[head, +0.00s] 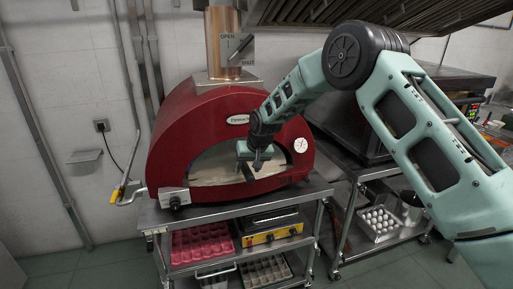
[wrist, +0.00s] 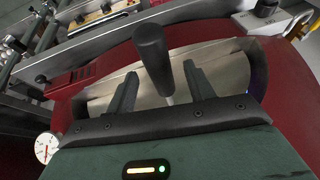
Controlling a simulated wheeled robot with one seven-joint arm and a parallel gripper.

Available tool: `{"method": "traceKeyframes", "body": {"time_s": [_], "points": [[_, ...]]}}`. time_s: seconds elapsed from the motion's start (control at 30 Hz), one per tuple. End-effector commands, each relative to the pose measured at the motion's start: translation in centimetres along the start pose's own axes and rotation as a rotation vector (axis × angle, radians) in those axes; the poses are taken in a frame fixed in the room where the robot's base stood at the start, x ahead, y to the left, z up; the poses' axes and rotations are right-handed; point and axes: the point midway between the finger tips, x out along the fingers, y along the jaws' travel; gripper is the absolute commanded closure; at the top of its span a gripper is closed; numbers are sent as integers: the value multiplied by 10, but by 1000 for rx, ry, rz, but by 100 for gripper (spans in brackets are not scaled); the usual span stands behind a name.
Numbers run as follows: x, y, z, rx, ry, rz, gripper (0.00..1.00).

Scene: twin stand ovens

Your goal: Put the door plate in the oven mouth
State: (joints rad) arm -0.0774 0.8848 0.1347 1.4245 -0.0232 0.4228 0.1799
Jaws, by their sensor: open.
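The red oven (head: 185,125) stands on a steel stand, with an arched mouth in its front. The metal door plate (head: 208,172) shows in the mouth; it also shows in the wrist view (wrist: 222,60). A dark gap shows at one edge of the plate in the wrist view, and I cannot tell whether it is fully seated. Its black handle (wrist: 152,50) sticks out towards me. My gripper (head: 251,172) is at the front of the mouth, in front of the plate. In the wrist view its fingers (wrist: 165,78) are open, with the handle between them and no clear contact.
A white dial (head: 300,145) is on the oven's right front. A control box with a knob (head: 174,198) is at the lower left. The stand's steel top (head: 235,211) runs below the mouth. Egg trays (head: 203,243) and a yellow-fronted appliance (head: 270,236) sit on the lower shelves.

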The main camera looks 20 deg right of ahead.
Motion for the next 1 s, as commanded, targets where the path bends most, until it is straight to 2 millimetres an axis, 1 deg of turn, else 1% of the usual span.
{"method": "traceKeyframes", "body": {"time_s": [0.4,0.5,0.6,0.77,0.93,1.0], "points": [[-94,0,0,0,8,-1,47],[-114,0,0,0,7,-1,47],[-129,0,-1,0,7,-1,47],[-144,0,-1,0,5,-1,47],[-147,0,0,0,3,-1,47],[-150,-11,12,-22,-12,-9,47]]}}
